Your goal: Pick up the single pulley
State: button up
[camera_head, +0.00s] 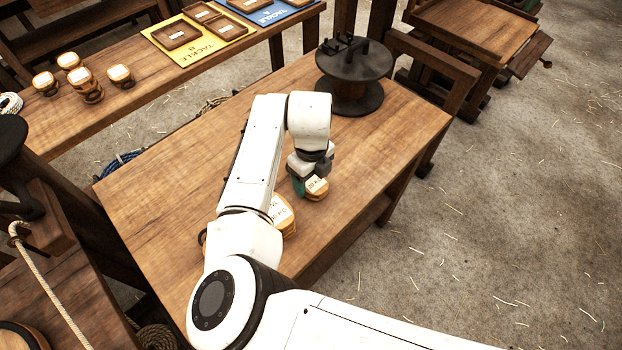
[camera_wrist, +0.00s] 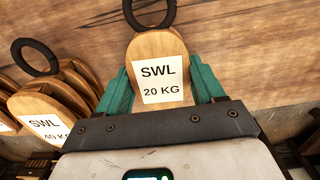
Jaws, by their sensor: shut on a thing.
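The single pulley (camera_wrist: 158,52) is a light wooden block with a black ring at its top and a white label reading SWL 20 KG. In the wrist view it sits between the two green fingers of my gripper (camera_wrist: 163,90), which is shut on it. In the head view the pulley (camera_head: 317,187) shows at the end of my arm, over the near right part of the wooden table (camera_head: 170,190). My gripper (camera_head: 307,182) partly hides it there. I cannot tell whether the pulley touches the table.
A larger pulley (camera_wrist: 50,115) labelled SWL 40 KG lies close on the left in the wrist view. A black spool (camera_head: 354,70) stands at the table's far end. Behind, another bench holds several small blocks (camera_head: 85,82) and a yellow tackle board (camera_head: 205,52).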

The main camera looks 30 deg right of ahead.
notch_tip(320, 180, up, 2)
jog(key=shift+r, duration=0.25)
jog(key=s+r, duration=0.4)
jog(key=r, duration=0.1)
jog(key=shift+s, duration=0.1)
jog(key=s+r+b, duration=0.1)
jog(key=s+r, duration=0.3)
jog(key=s, duration=0.5)
jog(key=shift+s+a+r, duration=0.15)
jog(key=shift+s+r, duration=0.2)
jog(key=shift+s, duration=0.05)
